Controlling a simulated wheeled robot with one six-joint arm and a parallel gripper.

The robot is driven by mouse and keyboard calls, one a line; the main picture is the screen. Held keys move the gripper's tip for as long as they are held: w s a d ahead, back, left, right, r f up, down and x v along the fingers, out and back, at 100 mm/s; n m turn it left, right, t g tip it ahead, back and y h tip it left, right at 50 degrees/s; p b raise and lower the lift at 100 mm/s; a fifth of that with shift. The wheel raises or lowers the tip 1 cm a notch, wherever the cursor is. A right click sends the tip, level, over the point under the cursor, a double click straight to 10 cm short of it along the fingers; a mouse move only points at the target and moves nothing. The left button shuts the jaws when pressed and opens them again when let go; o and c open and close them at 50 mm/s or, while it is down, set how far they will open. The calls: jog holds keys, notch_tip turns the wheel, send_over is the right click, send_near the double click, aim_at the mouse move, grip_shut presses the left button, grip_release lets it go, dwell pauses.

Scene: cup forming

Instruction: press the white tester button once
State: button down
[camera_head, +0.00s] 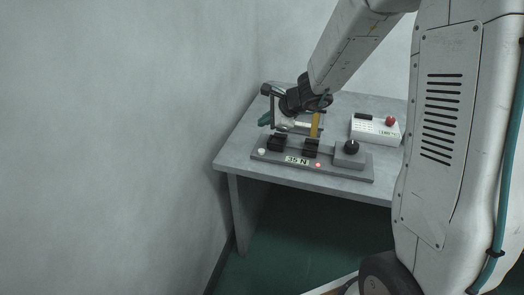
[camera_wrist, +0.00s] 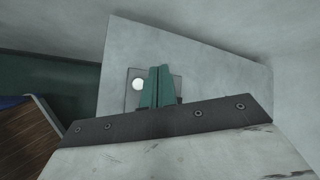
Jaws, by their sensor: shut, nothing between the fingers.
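The white tester button (camera_head: 261,152) is a small round cap at the left end of the grey tester base (camera_head: 342,174). In the wrist view the button (camera_wrist: 138,85) shows as a white disc just left of my fingertips. My gripper (camera_head: 265,121) is over the left part of the tester, behind and above the button in the head view. Its green fingers (camera_wrist: 162,72) are together and empty. I cannot tell the exact height of the fingertips above the base. The fingers hide part of the base in the wrist view.
The tester has black blocks (camera_head: 277,143), a "35 N" display (camera_head: 297,160), a lit red lamp (camera_head: 318,165) and a black knob (camera_head: 351,147). A white box (camera_head: 375,131) with a red button (camera_head: 390,120) stands behind right on the grey table (camera_head: 228,155). A wall is close on the left.

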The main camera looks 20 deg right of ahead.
aim_at(264, 151)
jog(key=shift+f, duration=4.2)
jog(key=shift+f, duration=0.4)
jog(key=shift+f, duration=0.5)
jog(key=shift+r, duration=0.95)
jog(key=shift+r, duration=0.1)
jog(key=shift+r, duration=2.4)
